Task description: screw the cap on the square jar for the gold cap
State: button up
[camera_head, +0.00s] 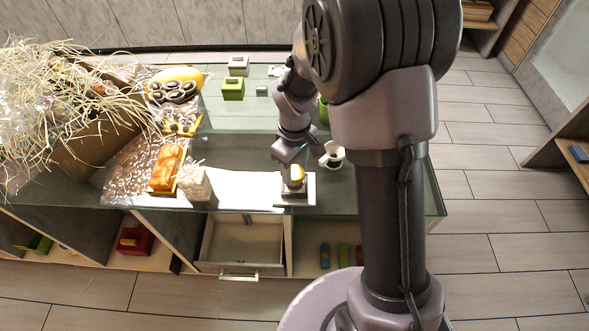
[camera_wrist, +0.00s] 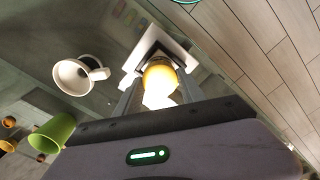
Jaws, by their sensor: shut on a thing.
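Below the cap is a dark square shape (camera_head: 293,188), which looks like the square jar, on a pale square base (camera_head: 296,202). The cap and my fingers hide most of the jar's top. I cannot tell whether the cap is seated or threaded on it.
A white mug (camera_head: 333,155) stands close to the right of my gripper; it also shows in the wrist view (camera_wrist: 72,77). A green cup (camera_wrist: 52,132) is nearby. An orange-wrapped item (camera_head: 166,168) and a white box (camera_head: 194,183) stand left. An open drawer (camera_head: 242,243) is below the table.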

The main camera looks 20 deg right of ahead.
jog(key=shift+f+m+b, duration=0.1)
jog(key=shift+m+b, duration=0.35)
jog(key=shift+m, duration=1.65)
jog(key=m+b, duration=0.1)
jog(key=m, duration=0.2)
jog(key=shift+b, duration=0.3)
jog(key=shift+m, duration=0.5)
jog(key=m+b, duration=0.1)
jog(key=m, duration=0.1)
jog(key=shift+m, duration=1.1)
jog(key=o, duration=1.3)
